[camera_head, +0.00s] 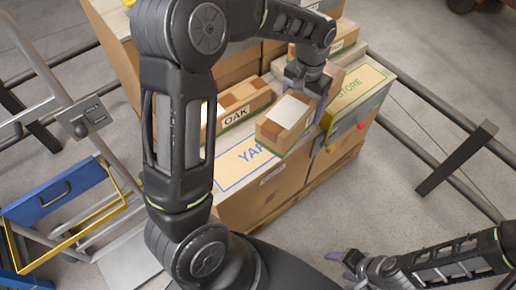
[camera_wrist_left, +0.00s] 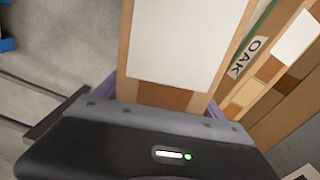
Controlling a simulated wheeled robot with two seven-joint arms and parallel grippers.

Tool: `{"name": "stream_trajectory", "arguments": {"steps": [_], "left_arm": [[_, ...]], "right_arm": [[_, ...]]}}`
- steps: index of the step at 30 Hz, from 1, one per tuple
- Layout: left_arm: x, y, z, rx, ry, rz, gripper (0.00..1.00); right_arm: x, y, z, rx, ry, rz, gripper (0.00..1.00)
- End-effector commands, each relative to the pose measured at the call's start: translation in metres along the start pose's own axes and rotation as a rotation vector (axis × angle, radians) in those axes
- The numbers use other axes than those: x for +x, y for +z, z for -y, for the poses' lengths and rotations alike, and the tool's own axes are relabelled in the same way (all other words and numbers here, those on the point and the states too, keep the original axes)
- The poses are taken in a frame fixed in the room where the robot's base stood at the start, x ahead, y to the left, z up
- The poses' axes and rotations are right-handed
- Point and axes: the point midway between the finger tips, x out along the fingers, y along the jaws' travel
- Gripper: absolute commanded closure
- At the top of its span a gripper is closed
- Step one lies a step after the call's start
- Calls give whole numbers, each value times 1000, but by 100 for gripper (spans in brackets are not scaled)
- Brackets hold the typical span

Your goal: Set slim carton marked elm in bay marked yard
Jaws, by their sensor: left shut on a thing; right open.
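My left gripper (camera_head: 306,98) is shut on a slim brown carton (camera_head: 278,129) with a blank white label on top. In the left wrist view the same carton (camera_wrist_left: 178,98) sits between the purple fingers of my left gripper (camera_wrist_left: 165,100). No name can be read on it. It is over the right part of the bay marked YARD (camera_head: 233,174), whose last letters it covers; I cannot tell whether it touches the surface. My right gripper (camera_head: 350,264) is open and empty at the lower right, away from the bays.
A carton marked OAK (camera_head: 250,96) lies just behind the held one and also shows in the left wrist view (camera_wrist_left: 268,75). A bay marked STORE (camera_head: 372,78) is to the right. A blue-and-yellow cart (camera_head: 58,193) and rails flank the stand.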

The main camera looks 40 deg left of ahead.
Motion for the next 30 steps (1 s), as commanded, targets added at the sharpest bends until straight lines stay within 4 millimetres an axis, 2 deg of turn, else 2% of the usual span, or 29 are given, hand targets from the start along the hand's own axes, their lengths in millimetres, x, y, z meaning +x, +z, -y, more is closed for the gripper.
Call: {"name": "stream_trajectory", "arguments": {"steps": [1, 6, 12, 16, 25, 30], "left_arm": [[7, 9, 14, 14, 2, 2, 83], [30, 44, 55, 113, 2, 2, 83], [47, 76, 82, 207, -3, -1, 83], [50, 82, 86, 230, -4, -2, 83], [51, 82, 86, 231, -4, -1, 83], [71, 83, 86, 231, -3, 3, 83]], "right_arm": [[3, 0, -1, 0, 0, 0, 37], [7, 0, -3, -1, 0, 0, 37], [10, 0, -4, -1, 0, 0, 37], [11, 0, -4, -1, 0, 0, 37], [11, 0, -4, -1, 0, 0, 37], [13, 0, -5, -1, 0, 0, 37]]}}
